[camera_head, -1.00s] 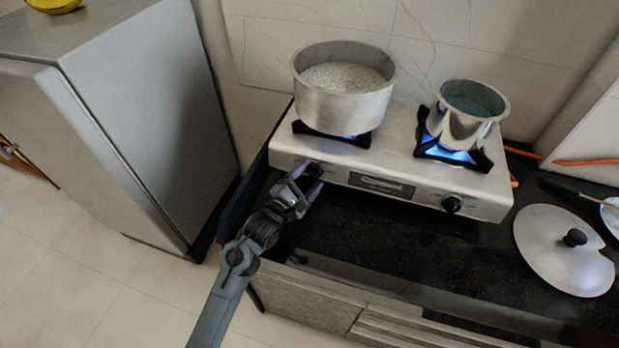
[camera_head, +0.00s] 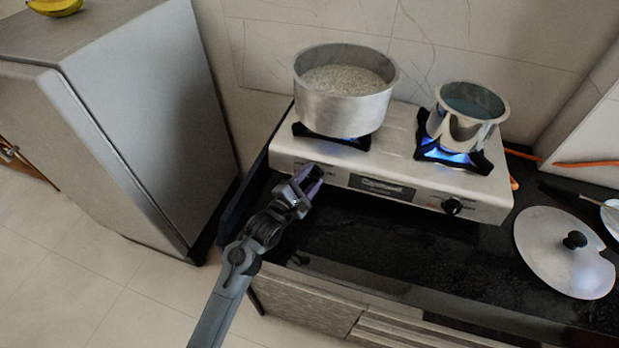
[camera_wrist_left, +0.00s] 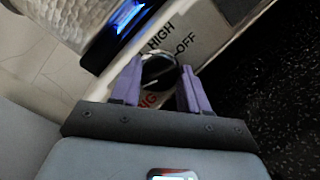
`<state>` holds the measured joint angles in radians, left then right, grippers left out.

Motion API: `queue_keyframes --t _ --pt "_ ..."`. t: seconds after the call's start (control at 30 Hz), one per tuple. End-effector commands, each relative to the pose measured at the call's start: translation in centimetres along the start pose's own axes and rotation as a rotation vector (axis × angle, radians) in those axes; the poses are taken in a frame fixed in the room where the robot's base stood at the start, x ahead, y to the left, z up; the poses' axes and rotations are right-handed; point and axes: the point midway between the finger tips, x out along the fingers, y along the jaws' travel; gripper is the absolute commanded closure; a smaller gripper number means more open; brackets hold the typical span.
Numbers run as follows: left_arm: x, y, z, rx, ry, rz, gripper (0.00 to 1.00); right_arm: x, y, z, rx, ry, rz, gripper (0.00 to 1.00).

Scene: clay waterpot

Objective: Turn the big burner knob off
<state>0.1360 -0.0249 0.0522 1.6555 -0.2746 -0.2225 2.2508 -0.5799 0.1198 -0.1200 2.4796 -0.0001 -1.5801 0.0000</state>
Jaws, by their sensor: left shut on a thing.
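The left burner knob is black and round; in the left wrist view the knob (camera_wrist_left: 158,70) sits between the purple fingers of my left gripper (camera_wrist_left: 160,85), by the printed words HIGH and OFF. In the head view my left gripper (camera_head: 309,176) is at the left front of the steel stove (camera_head: 400,160) and hides that knob. The gripper is shut on the knob. Blue flame shows under the big pot (camera_head: 340,108), and also in the wrist view. The right knob (camera_head: 452,206) stands free. My right gripper is not in view.
A small pot (camera_head: 466,125) stands on the right burner over a blue flame. A lid (camera_head: 560,255) lies on the dark counter at the right. A grey fridge (camera_head: 150,110) stands at the left. The counter before the stove is clear.

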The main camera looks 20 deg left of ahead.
Motion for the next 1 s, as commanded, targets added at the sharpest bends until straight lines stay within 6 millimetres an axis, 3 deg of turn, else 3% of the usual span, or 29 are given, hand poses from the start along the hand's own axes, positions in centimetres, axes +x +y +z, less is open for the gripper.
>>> queue_keyframes --t 0.37,1.0 --pt "0.0 0.7 0.5 0.167 0.001 -0.063 0.86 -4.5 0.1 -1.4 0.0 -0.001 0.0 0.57" --pt "0.1 0.8 0.6 0.729 -0.001 -0.266 0.86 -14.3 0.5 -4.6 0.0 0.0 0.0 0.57"
